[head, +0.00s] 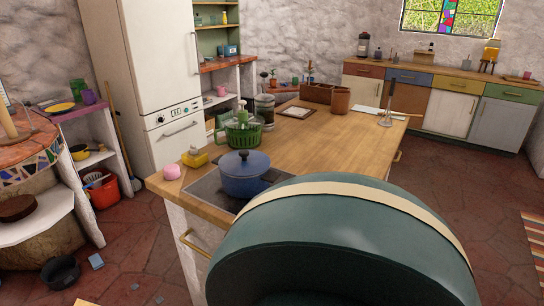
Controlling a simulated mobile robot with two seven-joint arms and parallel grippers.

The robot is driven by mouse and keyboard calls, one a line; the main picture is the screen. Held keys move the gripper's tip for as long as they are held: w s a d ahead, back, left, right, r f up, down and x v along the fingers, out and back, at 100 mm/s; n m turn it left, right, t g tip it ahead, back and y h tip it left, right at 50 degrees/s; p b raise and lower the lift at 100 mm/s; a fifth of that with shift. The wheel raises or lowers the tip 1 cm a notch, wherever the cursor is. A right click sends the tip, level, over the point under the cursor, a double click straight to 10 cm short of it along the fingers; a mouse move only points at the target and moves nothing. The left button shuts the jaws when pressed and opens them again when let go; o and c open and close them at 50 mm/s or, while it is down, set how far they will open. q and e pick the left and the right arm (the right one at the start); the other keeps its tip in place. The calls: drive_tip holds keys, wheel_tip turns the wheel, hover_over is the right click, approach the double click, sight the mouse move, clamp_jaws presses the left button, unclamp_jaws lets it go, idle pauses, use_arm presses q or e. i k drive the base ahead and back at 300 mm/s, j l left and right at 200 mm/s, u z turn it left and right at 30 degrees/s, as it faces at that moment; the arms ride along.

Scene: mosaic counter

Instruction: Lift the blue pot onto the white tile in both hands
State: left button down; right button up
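The blue pot (245,175) has its lid on and stands upright on a dark hob plate (208,190) at the near left end of the wooden counter. A pale square tile with a brown edge (297,111) lies flat farther back on the counter. A larger, thin white slab (370,115) lies to its right, partly behind an upright metal stand (387,112). I cannot tell for sure which of the two is the white tile. Neither of my grippers is in view.
A green basket (243,132), yellow item (194,158) and pink item (172,172) stand near the pot. Brown containers (318,93) stand at the back. The middle wooden top (315,145) is clear. A large dark green rounded form with a cream band hides the near counter edge.

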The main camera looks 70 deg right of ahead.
sight(297, 110)
drive_tip(key=i+z, duration=0.3)
drive_tip(key=z, duration=0.2)
drive_tip(key=i+z, duration=0.3)
drive_tip(key=z, duration=0.15)
drive_tip(key=i+j+z, duration=0.2)
drive_tip(key=z, duration=0.3)
drive_tip(key=i+j+z, duration=0.1)
drive_tip(key=z, duration=0.4)
drive_tip(key=i+j+z, duration=0.25)
drive_tip(key=z, duration=0.2)
drive_tip(key=i+j+z, duration=0.2)
drive_tip(key=z, duration=0.3)
drive_tip(key=i+j+z, duration=0.1)
drive_tip(key=z, duration=0.2)
drive_tip(key=i+j+z, duration=0.1)
drive_tip(key=j+z, duration=0.2)
drive_tip(key=k+l, duration=0.2)
drive_tip(key=k+l+z, duration=0.1)
drive_tip(key=l, duration=0.3)
drive_tip(key=k, duration=0.05)
